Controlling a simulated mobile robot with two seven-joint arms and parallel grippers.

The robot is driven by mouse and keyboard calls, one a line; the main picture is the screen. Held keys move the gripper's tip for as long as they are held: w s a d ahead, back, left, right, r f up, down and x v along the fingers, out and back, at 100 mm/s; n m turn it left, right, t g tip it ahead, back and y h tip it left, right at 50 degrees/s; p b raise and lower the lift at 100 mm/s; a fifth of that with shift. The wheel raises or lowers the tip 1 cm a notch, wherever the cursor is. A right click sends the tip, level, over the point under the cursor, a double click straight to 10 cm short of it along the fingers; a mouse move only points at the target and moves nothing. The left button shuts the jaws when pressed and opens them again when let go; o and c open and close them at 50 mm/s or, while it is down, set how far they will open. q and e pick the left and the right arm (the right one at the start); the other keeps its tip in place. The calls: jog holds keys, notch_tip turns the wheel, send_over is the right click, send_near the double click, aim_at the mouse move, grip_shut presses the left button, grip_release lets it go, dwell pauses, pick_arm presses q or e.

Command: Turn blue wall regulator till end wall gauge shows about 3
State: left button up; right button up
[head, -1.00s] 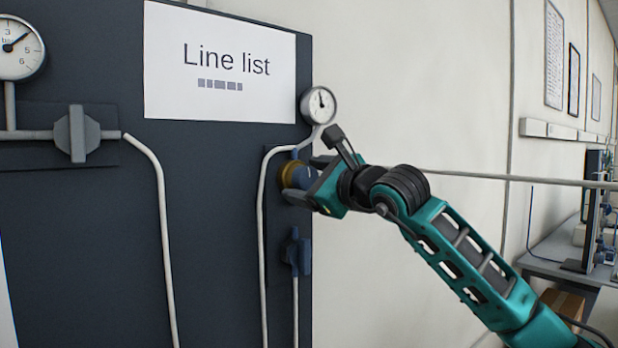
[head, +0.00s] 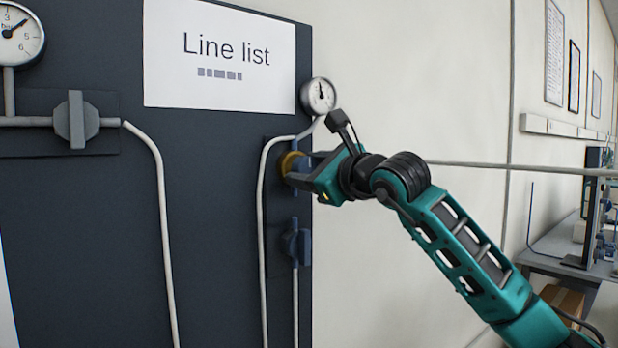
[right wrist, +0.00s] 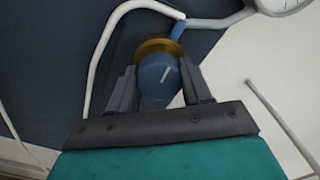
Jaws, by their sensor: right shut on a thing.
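The blue regulator (right wrist: 159,78) with its brass collar (right wrist: 158,46) is on the dark panel near its right edge. It also shows in the head view, where its brass collar (head: 289,164) is visible and the knob is mostly hidden by the gripper. My right gripper (head: 300,172) is shut on the blue knob, with one finger on each side in the right wrist view (right wrist: 160,88). A white line on the knob face is tilted. The small round gauge (head: 319,95) sits just above, its needle pointing roughly up; its numbers are too small to read. My left gripper is not in view.
A larger gauge (head: 17,35) and a grey valve handle (head: 76,119) are at the panel's left. White hoses (head: 164,220) run down the panel. A pipe (head: 520,167) crosses the pale wall at right.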

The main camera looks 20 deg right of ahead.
jog(key=shift+f+m+b, duration=0.1)
jog(key=shift+m+b, duration=0.35)
jog(key=shift+m, duration=0.25)
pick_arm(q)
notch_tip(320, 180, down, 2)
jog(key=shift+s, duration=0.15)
pick_arm(e)
jog(key=o, duration=1)
jog(key=shift+o, duration=0.2)
pick_arm(q)
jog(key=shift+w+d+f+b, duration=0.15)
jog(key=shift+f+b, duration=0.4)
jog(key=shift+b, duration=0.15)
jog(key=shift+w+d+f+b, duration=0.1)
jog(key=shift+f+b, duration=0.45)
jog(key=shift+b, duration=0.15)
pick_arm(e)
jog(key=v, duration=1.2)
jog(key=shift+s, duration=0.4)
jog(key=shift+d, duration=0.1)
